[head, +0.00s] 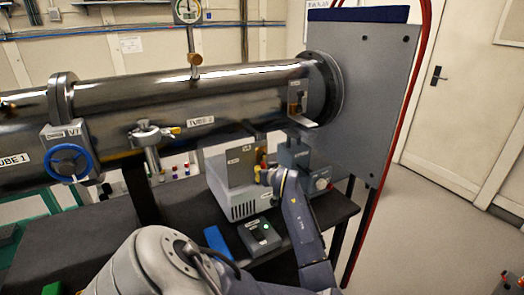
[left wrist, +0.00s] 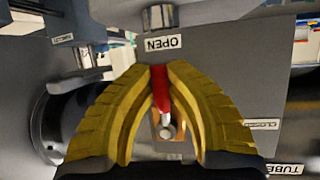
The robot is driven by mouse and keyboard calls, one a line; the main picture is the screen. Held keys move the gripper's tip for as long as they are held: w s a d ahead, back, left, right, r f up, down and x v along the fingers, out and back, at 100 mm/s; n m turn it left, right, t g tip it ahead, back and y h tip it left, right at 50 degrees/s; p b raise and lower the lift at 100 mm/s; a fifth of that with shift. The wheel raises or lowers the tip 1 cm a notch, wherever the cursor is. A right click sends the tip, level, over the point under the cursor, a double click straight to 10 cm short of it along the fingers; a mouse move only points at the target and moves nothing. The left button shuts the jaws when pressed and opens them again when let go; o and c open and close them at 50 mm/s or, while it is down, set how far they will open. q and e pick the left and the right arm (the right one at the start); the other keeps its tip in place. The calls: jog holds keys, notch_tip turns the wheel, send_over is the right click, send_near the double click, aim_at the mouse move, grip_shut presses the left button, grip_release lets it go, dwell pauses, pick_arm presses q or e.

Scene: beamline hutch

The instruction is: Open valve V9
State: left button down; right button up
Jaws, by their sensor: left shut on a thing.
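My left gripper (head: 262,172) is at the grey valve panel (head: 240,166) below the large steel tube. In the left wrist view its yellow fingers (left wrist: 162,72) are shut on a red lever handle (left wrist: 162,92). The lever runs from a metal pivot (left wrist: 168,130) toward the OPEN label (left wrist: 162,44). A CLOSED label (left wrist: 262,124) sits off to the right of the pivot. The fingers hide part of the lever. No V9 marking can be read in either view. In the head view the gripper and my arm hide the lever. My right gripper is not in view.
A dark bench (head: 100,245) holds a grey box with a green light (head: 262,234) and a blue block (head: 217,241). A large grey plate (head: 365,90) stands at right.

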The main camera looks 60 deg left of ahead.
pick_arm(q)
jog(key=shift+w+a+r, duration=0.1)
jog(key=shift+r, duration=0.05)
dwell(0.4)
jog(key=c, duration=1.3)
grip_release()
jog(key=shift+c, duration=0.2)
jog(key=v, duration=0.7)
jog(key=shift+d, duration=0.3)
